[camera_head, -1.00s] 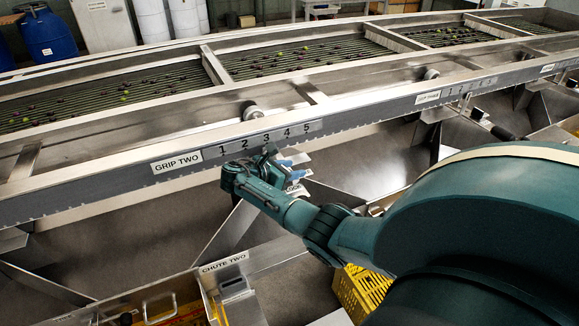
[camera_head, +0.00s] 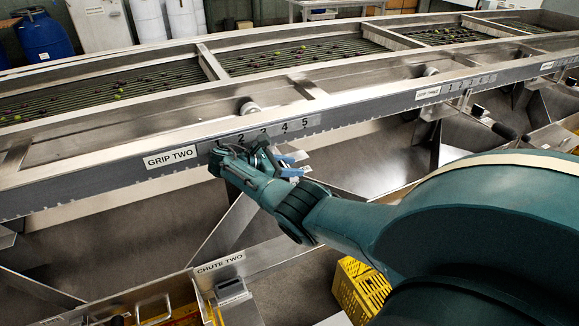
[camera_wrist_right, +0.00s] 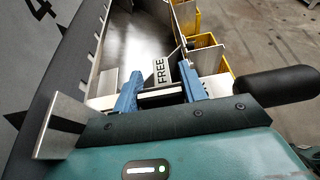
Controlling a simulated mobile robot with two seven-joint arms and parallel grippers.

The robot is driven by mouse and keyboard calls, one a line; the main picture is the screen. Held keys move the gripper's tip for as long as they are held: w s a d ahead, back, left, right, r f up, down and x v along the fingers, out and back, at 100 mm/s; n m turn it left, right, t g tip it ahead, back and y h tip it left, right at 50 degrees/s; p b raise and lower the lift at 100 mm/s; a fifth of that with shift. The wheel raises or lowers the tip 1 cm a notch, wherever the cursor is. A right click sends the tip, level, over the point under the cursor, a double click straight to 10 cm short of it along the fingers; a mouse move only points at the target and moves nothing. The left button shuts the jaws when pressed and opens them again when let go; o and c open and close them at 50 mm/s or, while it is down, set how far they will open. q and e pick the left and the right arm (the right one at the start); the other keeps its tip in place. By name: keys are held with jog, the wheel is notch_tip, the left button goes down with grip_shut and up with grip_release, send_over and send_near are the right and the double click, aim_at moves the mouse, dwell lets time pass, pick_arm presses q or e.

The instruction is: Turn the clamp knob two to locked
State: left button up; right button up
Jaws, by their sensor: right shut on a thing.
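My right gripper (camera_head: 290,163) is in front of the grey rail beside the GRIP TWO label (camera_head: 171,157). Its blue fingers point to the right in the head view. In the right wrist view the gripper (camera_wrist_right: 161,92) is shut on a small dark piece with a pale edge, which seems to be clamp knob two (camera_wrist_right: 162,97). The fingers cover most of it. A FREE label (camera_wrist_right: 160,71) stands just beyond, between the fingertips. No LOCK label is readable now. My left gripper is not in view.
A black rounded handle (camera_wrist_right: 275,87) sticks out right of the fingers in the wrist view. The number scale (camera_head: 275,130) runs along the rail above the gripper. The CHUTE TWO bin (camera_head: 218,263) and a yellow crate (camera_head: 360,288) lie below. Roller beds with small fruit are behind.

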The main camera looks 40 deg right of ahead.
jog(key=o, duration=1)
jog(key=shift+a, duration=0.2)
pick_arm(q)
jog(key=b, duration=0.2)
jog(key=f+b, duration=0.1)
jog(key=b, duration=0.1)
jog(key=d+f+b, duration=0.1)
jog(key=b, duration=0.1)
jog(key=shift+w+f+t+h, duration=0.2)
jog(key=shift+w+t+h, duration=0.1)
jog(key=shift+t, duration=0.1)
pick_arm(e)
jog(key=w+a, duration=0.1)
jog(key=a, duration=0.3)
jog(key=w+a, duration=0.1)
jog(key=a, duration=0.3)
jog(key=w+a, duration=0.2)
jog(key=a, duration=0.2)
jog(key=shift+r, duration=0.2)
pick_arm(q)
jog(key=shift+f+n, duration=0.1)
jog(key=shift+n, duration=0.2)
